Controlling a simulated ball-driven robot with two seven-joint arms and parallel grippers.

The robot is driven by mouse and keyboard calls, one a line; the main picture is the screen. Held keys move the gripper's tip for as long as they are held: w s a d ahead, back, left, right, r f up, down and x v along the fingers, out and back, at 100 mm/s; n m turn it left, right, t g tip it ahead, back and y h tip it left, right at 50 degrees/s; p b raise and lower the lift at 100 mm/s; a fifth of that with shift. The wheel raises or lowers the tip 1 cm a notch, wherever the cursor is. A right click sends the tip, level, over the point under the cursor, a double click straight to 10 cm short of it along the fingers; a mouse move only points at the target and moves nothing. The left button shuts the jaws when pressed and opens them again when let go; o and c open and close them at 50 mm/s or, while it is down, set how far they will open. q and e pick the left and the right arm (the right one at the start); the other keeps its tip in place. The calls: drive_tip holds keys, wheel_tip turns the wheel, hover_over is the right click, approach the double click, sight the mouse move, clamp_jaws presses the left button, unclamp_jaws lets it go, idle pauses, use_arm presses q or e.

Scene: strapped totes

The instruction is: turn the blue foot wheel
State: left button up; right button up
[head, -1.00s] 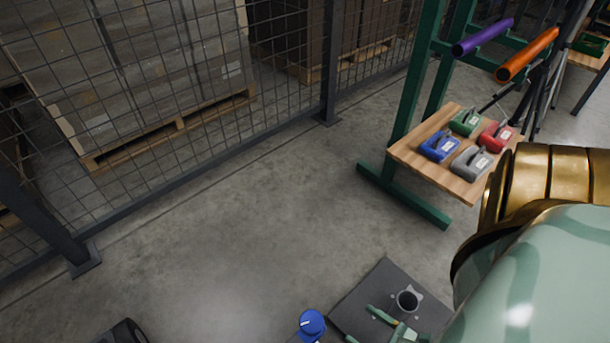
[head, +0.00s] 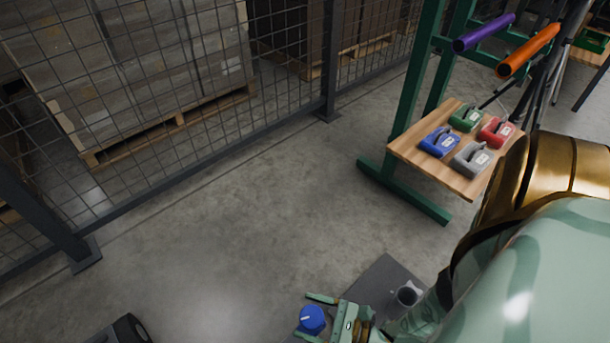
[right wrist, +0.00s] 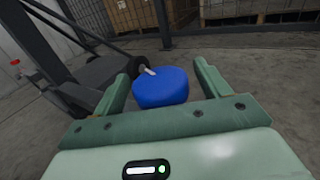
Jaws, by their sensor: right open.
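The blue foot wheel (head: 311,321) is a round blue knob with a white mark on top, low at the bottom edge of the head view. It also shows in the right wrist view (right wrist: 162,90), between the two green fingers. My right gripper (head: 313,317) is open, with one finger on the far side of the wheel and one on the near side. I see no clear contact between fingers and wheel. What the wheel is mounted on is mostly hidden. My left gripper is not in view.
A dark floor plate (head: 378,278) with a short round socket (head: 408,293) lies beside my right gripper. A dark wheeled piece (head: 128,330) is at the bottom left. A wooden shelf (head: 432,175) holds several coloured strap tools. Mesh fencing (head: 200,130) runs behind; the floor between is clear.

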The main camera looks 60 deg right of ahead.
drive_tip(key=shift+x, duration=0.8)
drive_tip(key=c, duration=1)
drive_tip(key=shift+o, duration=0.2)
drive_tip(key=shift+m+h, duration=0.3)
drive_tip(key=shift+h, duration=0.1)
drive_tip(key=m+h, duration=0.2)
drive_tip(key=h, duration=0.1)
drive_tip(key=m+h, duration=0.2)
drive_tip(key=h, duration=0.1)
drive_tip(key=d+m+h, duration=0.1)
drive_tip(key=m+h, duration=0.1)
drive_tip(key=h, duration=0.2)
drive_tip(key=shift+s, duration=0.1)
drive_tip(key=m+g+h, duration=0.1)
drive_tip(key=m+h, duration=0.1)
drive_tip(key=m+g+h, duration=0.2)
drive_tip(key=h, duration=0.1)
drive_tip(key=m+g+h, duration=0.1)
drive_tip(key=h, duration=0.1)
drive_tip(key=shift+s+d+m+g, duration=0.2)
drive_tip(key=shift+d+m+g, duration=0.1)
drive_tip(key=shift+d+m, duration=0.1)
drive_tip(key=shift+g+h, duration=0.3)
drive_tip(key=shift+h, duration=0.1)
